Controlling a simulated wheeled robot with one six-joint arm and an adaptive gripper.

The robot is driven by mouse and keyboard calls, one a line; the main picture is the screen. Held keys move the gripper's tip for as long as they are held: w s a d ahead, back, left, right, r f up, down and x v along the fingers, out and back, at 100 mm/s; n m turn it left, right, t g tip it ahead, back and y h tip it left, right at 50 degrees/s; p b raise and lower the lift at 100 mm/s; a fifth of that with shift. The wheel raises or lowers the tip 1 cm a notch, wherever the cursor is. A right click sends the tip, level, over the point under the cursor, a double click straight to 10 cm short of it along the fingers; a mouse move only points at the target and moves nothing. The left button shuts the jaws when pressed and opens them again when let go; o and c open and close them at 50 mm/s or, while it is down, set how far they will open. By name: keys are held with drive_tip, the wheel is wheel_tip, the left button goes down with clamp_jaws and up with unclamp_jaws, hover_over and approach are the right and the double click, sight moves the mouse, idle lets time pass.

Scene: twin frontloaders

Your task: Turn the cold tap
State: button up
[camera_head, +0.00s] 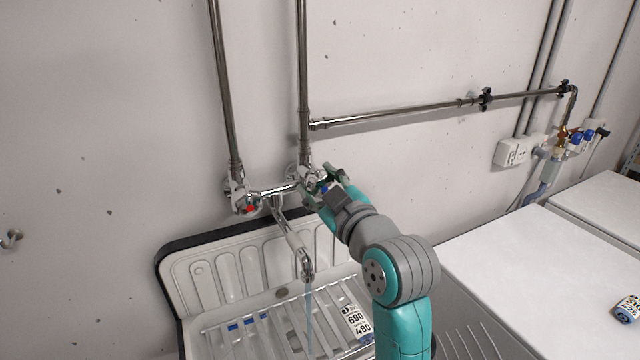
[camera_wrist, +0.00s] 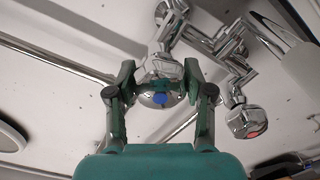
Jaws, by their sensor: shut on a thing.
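The cold tap (camera_wrist: 160,98) is a chrome knob with a blue mark on its face. In the wrist view it sits between the two fingers of my gripper (camera_wrist: 160,82), which are shut on it. In the head view my gripper (camera_head: 322,186) is at the right end of the chrome mixer and hides most of the cold tap; only a bit of blue shows. The hot tap (camera_head: 245,207), with a red mark, is at the mixer's left end; it also shows in the wrist view (camera_wrist: 247,121). A thin bluish stream runs down from the spout (camera_head: 306,264).
Below the spout is a white sink (camera_head: 188,271) with a dark rim and a slatted rack. White machine tops (camera_head: 535,262) stand to the right, with a small can (camera_head: 627,309). Steel pipes (camera_head: 222,80) run up the wall above the mixer.

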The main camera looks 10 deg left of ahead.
idle(0.3)
drive_tip(key=o, duration=1.2)
drive_tip(key=v, duration=1.2)
